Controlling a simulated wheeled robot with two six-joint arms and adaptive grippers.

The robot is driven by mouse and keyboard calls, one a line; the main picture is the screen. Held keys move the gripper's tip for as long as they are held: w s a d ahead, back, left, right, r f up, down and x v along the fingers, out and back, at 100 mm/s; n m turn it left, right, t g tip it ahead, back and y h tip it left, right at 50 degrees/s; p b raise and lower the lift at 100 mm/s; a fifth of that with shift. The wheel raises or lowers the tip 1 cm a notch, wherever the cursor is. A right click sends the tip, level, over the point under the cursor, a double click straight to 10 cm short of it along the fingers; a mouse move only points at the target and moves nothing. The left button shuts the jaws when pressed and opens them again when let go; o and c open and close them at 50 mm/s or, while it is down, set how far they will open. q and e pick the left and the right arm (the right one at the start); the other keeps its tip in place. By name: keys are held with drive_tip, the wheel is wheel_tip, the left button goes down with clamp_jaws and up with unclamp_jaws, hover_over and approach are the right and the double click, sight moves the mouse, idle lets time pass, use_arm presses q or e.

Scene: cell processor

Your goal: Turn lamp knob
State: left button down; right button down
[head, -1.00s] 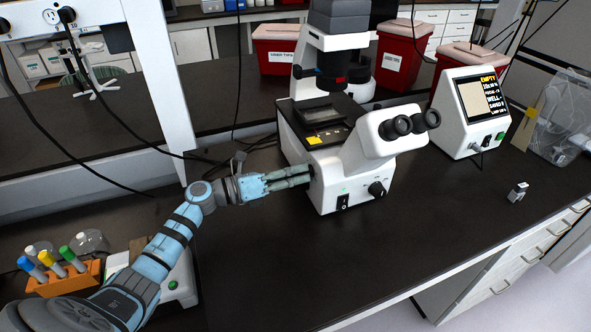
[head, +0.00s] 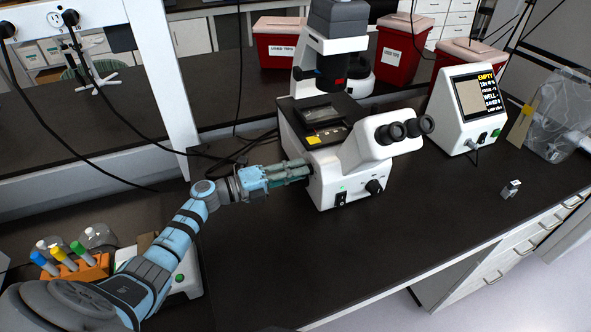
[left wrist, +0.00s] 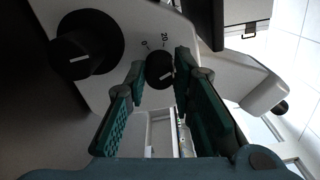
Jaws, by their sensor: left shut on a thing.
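The white microscope (head: 345,165) stands on the dark bench. A small black knob (left wrist: 158,76) with a white pointer line sits on a pale panel marked 0 and 20 in the left wrist view. My left gripper (head: 308,171) reaches the microscope's left side. In the left wrist view its green fingers (left wrist: 160,64) lie on either side of the small knob and are shut on it. The knob is hidden by the fingers in the head view. A larger black knob (left wrist: 85,47) is beside it. My right gripper is not in view.
A screen unit (head: 470,112) stands right of the microscope, with a small grey object (head: 511,189) in front of it. An orange tube rack (head: 85,268) is at lower left. Red bins (head: 400,50) stand behind. Bench in front of the microscope is clear.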

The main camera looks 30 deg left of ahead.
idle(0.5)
use_arm(q)
drive_tip(key=c, duration=1.4)
unclamp_jaws()
drive_tip(key=shift+o, duration=0.2)
drive_tip(key=shift+a, duration=0.1)
drive_tip(key=v, duration=1.2)
